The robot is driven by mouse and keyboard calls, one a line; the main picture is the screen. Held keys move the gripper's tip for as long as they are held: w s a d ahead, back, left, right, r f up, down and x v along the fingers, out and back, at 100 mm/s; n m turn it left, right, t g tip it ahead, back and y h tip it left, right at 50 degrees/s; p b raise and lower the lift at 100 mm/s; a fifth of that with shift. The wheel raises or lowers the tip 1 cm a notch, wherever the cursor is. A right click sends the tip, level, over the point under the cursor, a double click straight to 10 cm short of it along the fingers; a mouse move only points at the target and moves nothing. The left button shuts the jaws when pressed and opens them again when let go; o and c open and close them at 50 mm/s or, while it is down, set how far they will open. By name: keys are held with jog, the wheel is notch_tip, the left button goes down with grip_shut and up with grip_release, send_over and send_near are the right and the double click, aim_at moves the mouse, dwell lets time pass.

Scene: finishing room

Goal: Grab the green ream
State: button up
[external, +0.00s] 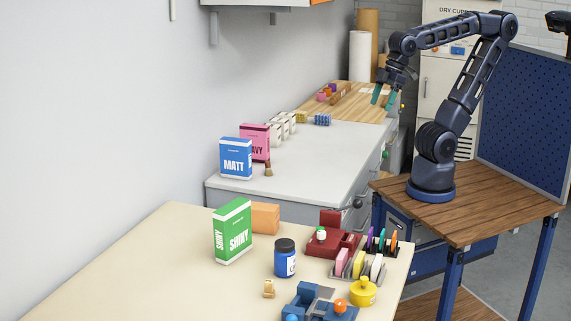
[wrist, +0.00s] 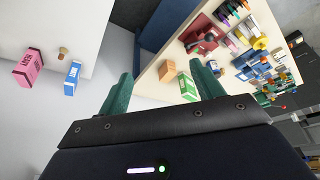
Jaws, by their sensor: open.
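The green ream (external: 232,231), a green and white box with "SHINY" lettering, stands upright on the cream table in the external view. In the wrist view my gripper (wrist: 160,92) is open with nothing between the fingers.
An orange box (external: 265,217) stands right behind the ream, and a dark-lidded blue jar (external: 285,258) stands to its right. A blue box (external: 236,158) and a pink box (external: 255,142) stand on the grey counter. A red holder (external: 332,241) and several small items crowd the table's right side.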

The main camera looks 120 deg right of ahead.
jog(key=w+a+r+n+g, duration=0.1)
jog(key=w+r, duration=0.1)
jog(key=w, duration=0.5)
jog(key=w+r, duration=0.3)
jog(key=w, duration=0.4)
jog(key=n+g, duration=0.3)
jog(key=n, duration=0.2)
send_over(231, 206)
jog(key=f, duration=2)
jog(key=shift+s, duration=0.4)
jog(key=shift+w+a+f, duration=0.1)
jog(key=shift+f, duration=0.3)
jog(key=f, duration=1)
jog(key=shift+w+f, duration=0.1)
jog(key=shift+w, duration=0.1)
grip_shut()
